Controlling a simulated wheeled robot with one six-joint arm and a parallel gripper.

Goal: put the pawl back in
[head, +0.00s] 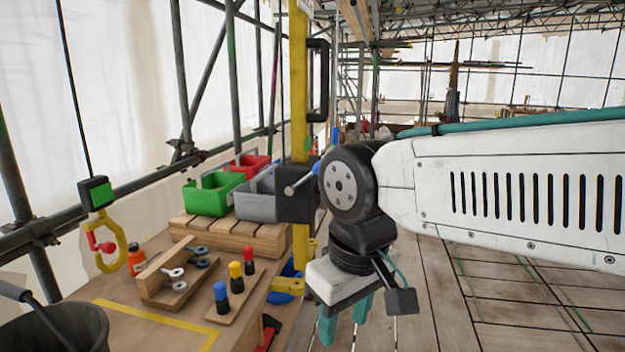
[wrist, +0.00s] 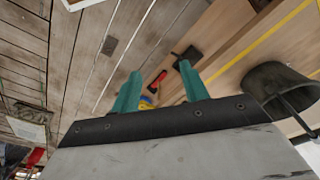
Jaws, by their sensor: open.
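My gripper (head: 346,318) has two teal fingers, apart and empty, pointing down to the right of the workbench. They also show in the wrist view (wrist: 160,72). No part is clearly recognisable as the pawl. A yellow post (head: 301,130) carries a black housing (head: 297,192) with a metal lever (head: 300,181), partly behind my arm. A small red and black item (head: 267,335) is at the bench's right edge; a red and black item also shows between my fingers in the wrist view (wrist: 156,83), below and apart from them.
The bench (head: 150,325) holds a wooden rack (head: 160,275) with metal fittings, several coloured pegs (head: 236,277), and an orange bottle (head: 137,261). Green (head: 212,195) and grey (head: 254,205) bins stand behind. A yellow hook (head: 108,248) hangs left, above a black bucket (head: 60,328). Plank floor (head: 480,290) is open right.

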